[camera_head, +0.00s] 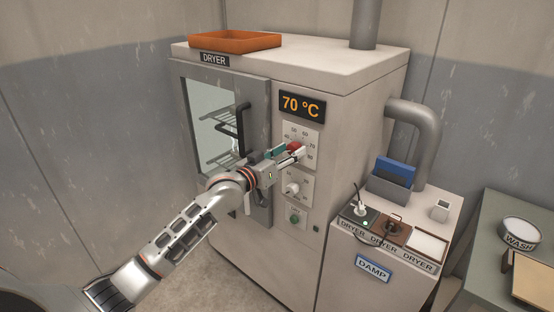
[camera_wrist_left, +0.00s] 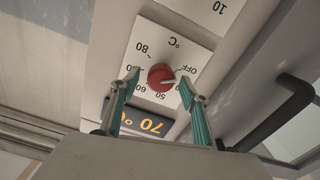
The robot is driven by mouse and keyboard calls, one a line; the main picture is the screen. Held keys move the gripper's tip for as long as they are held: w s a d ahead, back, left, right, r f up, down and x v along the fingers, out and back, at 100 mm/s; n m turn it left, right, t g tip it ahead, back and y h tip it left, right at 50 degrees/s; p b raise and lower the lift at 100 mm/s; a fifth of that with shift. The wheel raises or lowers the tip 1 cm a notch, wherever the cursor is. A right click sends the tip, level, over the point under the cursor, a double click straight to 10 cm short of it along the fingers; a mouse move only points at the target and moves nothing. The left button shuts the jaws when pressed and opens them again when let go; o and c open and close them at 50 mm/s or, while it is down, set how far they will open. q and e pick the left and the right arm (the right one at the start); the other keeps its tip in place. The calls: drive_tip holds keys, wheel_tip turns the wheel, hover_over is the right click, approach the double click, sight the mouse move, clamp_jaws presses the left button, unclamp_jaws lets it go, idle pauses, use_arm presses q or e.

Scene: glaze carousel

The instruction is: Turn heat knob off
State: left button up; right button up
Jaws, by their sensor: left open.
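The red heat knob (camera_head: 294,146) sits on a white dial plate on the dryer's front, below the display (camera_head: 302,105), which reads 70 °C. In the left wrist view the knob (camera_wrist_left: 161,77) appears upside down, with OFF and temperature numbers around it; its exact setting is hard to read. My left gripper (camera_head: 291,154) is at the knob. In the wrist view its two green fingers (camera_wrist_left: 158,78) are open, one on each side of the knob, with visible gaps. The right gripper is not in view.
The dryer door (camera_head: 255,130) with its black handle (camera_head: 240,128) is just left of the gripper. A lower white knob (camera_head: 293,188) and green button (camera_head: 295,219) sit below. An orange tray (camera_head: 235,40) is on top. A cabinet with plugs (camera_head: 400,250) stands right.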

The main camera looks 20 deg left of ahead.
use_arm(q)
drive_tip(key=v, duration=1.1)
drive_tip(key=shift+s, duration=0.1)
drive_tip(key=s+d+f+g+y, duration=0.1)
drive_tip(key=s+f, duration=0.2)
drive_tip(key=f, duration=0.5)
drive_tip(key=s+d+f+g+y, duration=0.1)
drive_tip(key=s+f, duration=0.3)
drive_tip(key=f, duration=0.3)
drive_tip(key=s+d+f+m+g+y, duration=0.2)
drive_tip(key=s+f+g, duration=0.2)
drive_tip(key=s+f, duration=1.9)
drive_tip(key=shift+s+d+g, duration=0.3)
drive_tip(key=shift+s, duration=0.75)
